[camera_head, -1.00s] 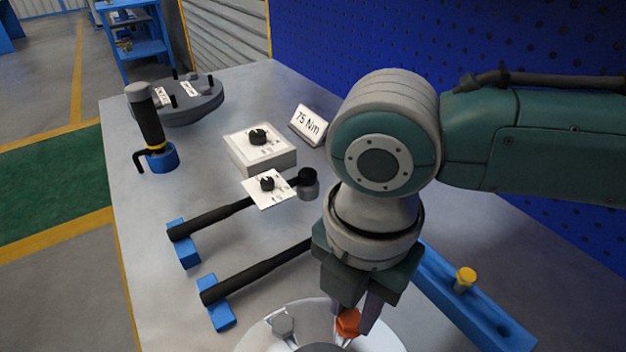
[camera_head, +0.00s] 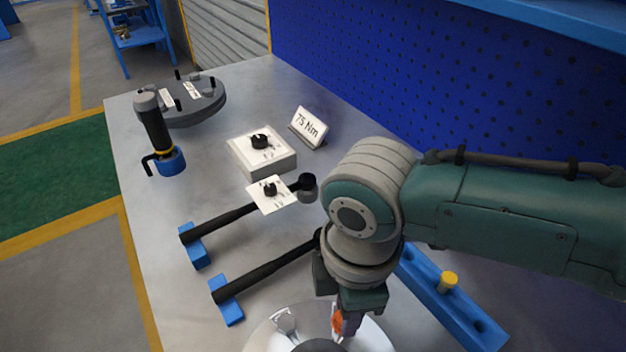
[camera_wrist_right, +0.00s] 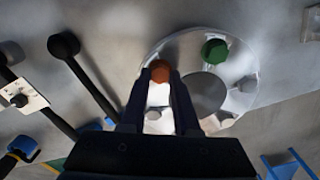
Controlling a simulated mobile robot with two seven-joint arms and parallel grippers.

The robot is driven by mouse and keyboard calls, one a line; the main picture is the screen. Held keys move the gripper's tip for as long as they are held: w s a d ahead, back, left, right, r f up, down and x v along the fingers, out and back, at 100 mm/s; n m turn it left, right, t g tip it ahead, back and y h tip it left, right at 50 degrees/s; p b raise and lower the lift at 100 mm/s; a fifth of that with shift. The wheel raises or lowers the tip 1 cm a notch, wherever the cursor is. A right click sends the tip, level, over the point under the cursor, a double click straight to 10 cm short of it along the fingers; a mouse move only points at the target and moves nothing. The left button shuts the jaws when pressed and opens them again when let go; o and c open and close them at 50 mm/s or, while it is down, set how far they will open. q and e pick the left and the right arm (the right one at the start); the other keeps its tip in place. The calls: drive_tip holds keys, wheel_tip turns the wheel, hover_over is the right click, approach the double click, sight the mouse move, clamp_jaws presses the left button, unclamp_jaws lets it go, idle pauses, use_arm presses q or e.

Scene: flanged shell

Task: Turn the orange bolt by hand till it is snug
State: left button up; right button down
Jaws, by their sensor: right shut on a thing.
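The orange bolt (camera_head: 337,322) stands on the rim of the round pale flange (camera_head: 262,338) at the bottom of the head view. My right gripper (camera_head: 346,322) points down over it and is shut on its head. In the right wrist view the orange bolt head (camera_wrist_right: 160,70) shows between the two dark fingertips. A green bolt (camera_wrist_right: 214,50) and grey bolts (camera_wrist_right: 248,85) sit elsewhere on the flange. The bolt's shank and its seat are hidden. My left gripper is not in view.
Two black torque wrenches (camera_head: 262,275) lie on blue rests left of the flange. A blue rack (camera_head: 465,318) with a yellow bolt (camera_head: 448,281) is to the right. A "75 Nm" sign (camera_head: 309,125) and white dial box (camera_head: 262,152) stand farther back. The table's left side has free room.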

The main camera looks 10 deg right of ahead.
drive_tip(key=shift+a+r+m, duration=0.1)
drive_tip(key=shift+m, duration=0.3)
drive_tip(key=c, duration=0.6)
unclamp_jaws()
drive_tip(key=shift+c, duration=0.2)
wheel_tip(320, 180, up, 10)
drive_tip(key=p, duration=0.2)
drive_tip(key=shift+p, duration=0.3)
